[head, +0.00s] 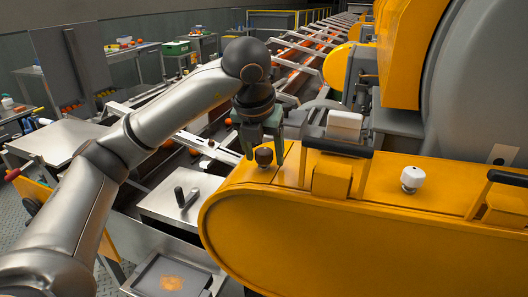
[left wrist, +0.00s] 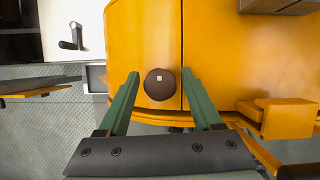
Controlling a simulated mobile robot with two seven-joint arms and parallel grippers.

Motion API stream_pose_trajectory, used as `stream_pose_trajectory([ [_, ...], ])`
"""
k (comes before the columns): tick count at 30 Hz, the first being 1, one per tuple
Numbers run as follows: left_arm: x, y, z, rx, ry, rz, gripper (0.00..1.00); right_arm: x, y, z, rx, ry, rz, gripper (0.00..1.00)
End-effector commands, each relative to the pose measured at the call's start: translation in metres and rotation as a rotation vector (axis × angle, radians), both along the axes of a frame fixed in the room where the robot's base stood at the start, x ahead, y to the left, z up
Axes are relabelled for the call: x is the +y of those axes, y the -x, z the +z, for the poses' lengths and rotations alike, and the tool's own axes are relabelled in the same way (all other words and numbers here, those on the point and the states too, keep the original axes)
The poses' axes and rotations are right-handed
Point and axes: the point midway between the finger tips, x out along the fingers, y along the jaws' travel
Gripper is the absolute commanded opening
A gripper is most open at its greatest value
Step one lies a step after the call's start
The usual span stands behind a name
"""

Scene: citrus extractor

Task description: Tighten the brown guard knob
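The brown guard knob (head: 264,156) is a round dark knob on top of the yellow guard (head: 330,215), near its left end. My left gripper (head: 272,155) points down over the knob. In the left wrist view the green fingers of my left gripper (left wrist: 160,78) stand apart on both sides of the knob, with a gap visible on each side. My right gripper is not in view.
A white knob (head: 411,178) stands farther right on the guard. A metal table with a black lever (head: 184,197) is left of the guard. Conveyors with oranges run behind.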

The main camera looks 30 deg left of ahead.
Motion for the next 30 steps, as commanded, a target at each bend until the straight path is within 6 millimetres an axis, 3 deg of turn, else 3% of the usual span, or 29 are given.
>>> stream_pose_trajectory([
  [2, 0.0001, 0.0000, 0.0002, 0.000, 0.000, 0.000, 0.56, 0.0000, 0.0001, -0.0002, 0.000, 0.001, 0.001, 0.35],
  [17, 0.0002, 0.0001, 0.0004, 0.000, 0.000, 0.001, 0.00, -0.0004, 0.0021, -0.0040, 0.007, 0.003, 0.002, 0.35],
  [30, 0.0004, 0.0001, 0.0001, -0.001, 0.000, -0.056, 0.00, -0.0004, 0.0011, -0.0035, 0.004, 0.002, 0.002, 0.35],
])
